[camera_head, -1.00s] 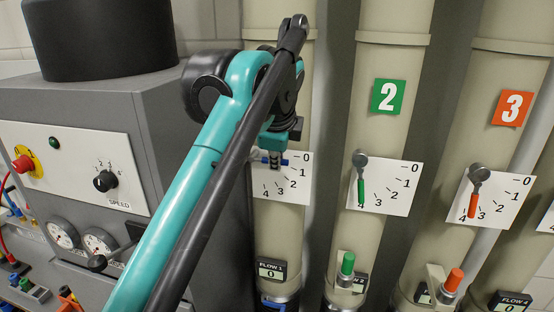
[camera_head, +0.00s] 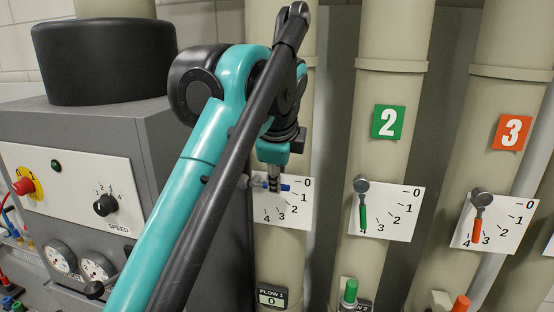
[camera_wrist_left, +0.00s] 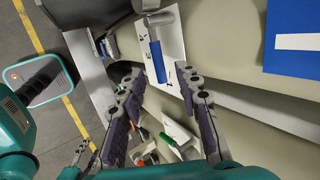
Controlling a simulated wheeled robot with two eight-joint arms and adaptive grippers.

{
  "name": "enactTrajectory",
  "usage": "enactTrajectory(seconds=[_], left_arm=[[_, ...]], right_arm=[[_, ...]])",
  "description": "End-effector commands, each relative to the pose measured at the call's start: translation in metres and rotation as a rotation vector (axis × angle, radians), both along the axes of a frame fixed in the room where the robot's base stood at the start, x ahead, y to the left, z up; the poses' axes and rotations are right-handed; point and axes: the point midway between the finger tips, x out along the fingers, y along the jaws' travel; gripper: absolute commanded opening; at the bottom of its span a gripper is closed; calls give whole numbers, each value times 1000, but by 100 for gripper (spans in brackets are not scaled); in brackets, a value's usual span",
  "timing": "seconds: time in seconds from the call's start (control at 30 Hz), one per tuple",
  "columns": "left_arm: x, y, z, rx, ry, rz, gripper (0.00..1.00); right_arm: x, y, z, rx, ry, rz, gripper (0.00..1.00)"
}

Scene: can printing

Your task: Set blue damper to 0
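The blue damper handle (camera_head: 286,187) sits on the first pipe's white dial plate (camera_head: 295,209). It lies about level and points right, toward the 0 mark. In the left wrist view the blue handle (camera_wrist_left: 157,62) runs from its grey pivot toward my gripper. My left gripper (camera_head: 273,184) is at the handle in the head view. In the left wrist view its two fingers (camera_wrist_left: 160,76) are spread, with the handle's free end between the tips in the picture. I cannot tell whether they touch it. My right gripper does not show.
The green damper (camera_head: 363,210) and orange damper (camera_head: 477,228) hang on the pipes to the right, both pointing down near 4. A grey machine (camera_head: 85,140) with a speed knob (camera_head: 105,205) stands at the left. A blue sign (camera_wrist_left: 290,35) is beside the dial.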

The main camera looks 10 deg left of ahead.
Motion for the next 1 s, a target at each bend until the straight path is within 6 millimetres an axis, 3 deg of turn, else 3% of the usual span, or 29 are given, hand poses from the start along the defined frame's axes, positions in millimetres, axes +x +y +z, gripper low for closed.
enactTrajectory(seconds=[0.2, 0.43, 0.87, 1.0], left_arm=[[-27, -6, 39, -1, 0, -2, 33], [-40, -8, 59, -1, 1, 0, 33], [-43, -9, 63, -2, 1, 1, 33], [-42, -7, 39, -28, -3, 35, 33]], right_arm=[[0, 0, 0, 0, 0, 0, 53], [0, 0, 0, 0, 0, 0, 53], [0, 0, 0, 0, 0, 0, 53], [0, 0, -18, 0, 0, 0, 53]])
